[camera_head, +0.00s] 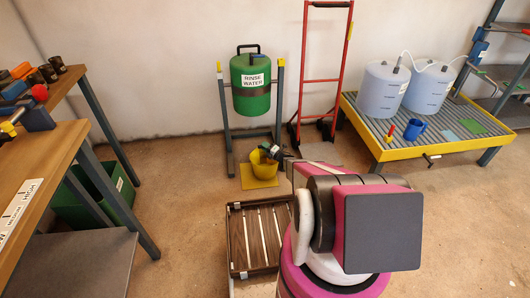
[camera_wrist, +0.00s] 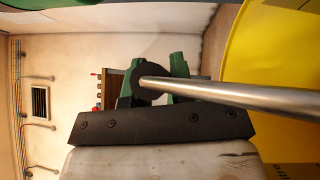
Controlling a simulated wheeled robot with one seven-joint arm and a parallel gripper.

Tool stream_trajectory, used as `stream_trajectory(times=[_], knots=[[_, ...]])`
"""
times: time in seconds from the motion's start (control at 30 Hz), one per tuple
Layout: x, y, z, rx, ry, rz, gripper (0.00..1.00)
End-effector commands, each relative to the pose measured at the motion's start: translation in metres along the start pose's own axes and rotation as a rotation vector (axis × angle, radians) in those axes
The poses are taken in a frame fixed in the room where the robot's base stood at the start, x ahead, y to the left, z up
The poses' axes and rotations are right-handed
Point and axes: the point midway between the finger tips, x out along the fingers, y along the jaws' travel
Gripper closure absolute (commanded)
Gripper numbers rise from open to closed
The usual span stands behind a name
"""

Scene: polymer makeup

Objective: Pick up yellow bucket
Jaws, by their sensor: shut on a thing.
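The yellow bucket (camera_head: 262,167) is below the green rinse water tank, at the yellow mat (camera_head: 259,184). I cannot tell whether its base touches the mat. My gripper (camera_head: 268,150) is at the top of the bucket, and my arm partly hides this area in the head view. In the wrist view, the green-tipped fingers of my gripper (camera_wrist: 155,88) are closed around a metal rod (camera_wrist: 220,96) that looks like the bucket's handle. The yellow bucket wall (camera_wrist: 285,75) fills the right side of that view.
The green tank (camera_head: 250,88) hangs on a grey stand (camera_head: 226,125). A red hand truck (camera_head: 322,80) stands to its right. A slatted crate (camera_head: 238,240) lies in front. A yellow-edged platform (camera_head: 400,153) with blue containers is right; a workbench (camera_head: 50,150) is left.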

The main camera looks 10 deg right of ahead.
Motion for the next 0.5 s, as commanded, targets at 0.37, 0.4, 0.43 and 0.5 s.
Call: stream_trajectory(times=[0.37,0.4,0.43,0.5], knots=[[0.011,0.053,-0.019,0.0,0.003,0.001,1.0],[0.014,0.059,-0.027,0.001,0.003,0.002,1.0],[0.016,0.064,-0.033,0.001,0.002,0.002,1.0],[0.022,0.074,-0.047,0.0,0.003,0.001,1.0]])
